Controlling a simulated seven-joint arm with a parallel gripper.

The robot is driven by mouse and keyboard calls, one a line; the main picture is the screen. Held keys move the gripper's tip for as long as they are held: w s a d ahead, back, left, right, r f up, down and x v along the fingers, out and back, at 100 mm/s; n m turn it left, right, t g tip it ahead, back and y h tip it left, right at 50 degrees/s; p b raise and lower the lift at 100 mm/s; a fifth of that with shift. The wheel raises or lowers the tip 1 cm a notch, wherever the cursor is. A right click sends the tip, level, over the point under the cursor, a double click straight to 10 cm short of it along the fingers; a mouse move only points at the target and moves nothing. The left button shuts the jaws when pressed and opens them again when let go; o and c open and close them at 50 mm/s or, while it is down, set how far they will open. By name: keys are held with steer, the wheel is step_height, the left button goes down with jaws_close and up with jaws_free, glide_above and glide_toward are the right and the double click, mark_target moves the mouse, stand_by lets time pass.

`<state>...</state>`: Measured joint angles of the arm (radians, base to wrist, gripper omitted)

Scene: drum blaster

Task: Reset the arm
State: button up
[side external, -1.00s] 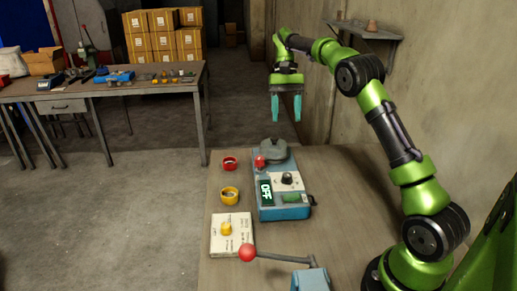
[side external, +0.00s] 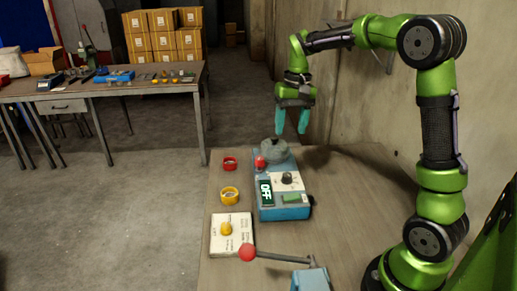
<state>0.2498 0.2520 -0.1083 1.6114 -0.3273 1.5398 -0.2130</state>
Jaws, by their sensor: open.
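My gripper (side external: 292,119) hangs in the air above the back of the blue machine, fingers pointing down. Its two teal fingers are apart with nothing between them. The blue machine (side external: 283,213) stands on the near table with a dark round lid on top, a red knob, a black dial and a display reading OFF. A lever with a red ball (side external: 247,252) sticks out from a blue block (side external: 310,279) at the front of the table.
A red ring (side external: 230,163), a yellow ring (side external: 229,195) and a white board with a yellow knob (side external: 226,229) lie left of the machine. A concrete wall stands behind my arm. A cluttered workbench (side external: 150,87) and stacked boxes (side external: 163,37) are farther back.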

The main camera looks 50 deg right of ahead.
steer(key=s+a+r+n+t+y, duration=0.1)
steer(key=s+a+t, duration=0.6)
steer(key=s+a, duration=0.8)
steer(key=shift+s+r+n, duration=0.2)
steer(key=shift+r+n, duration=0.65)
steer(key=shift+n, duration=0.25)
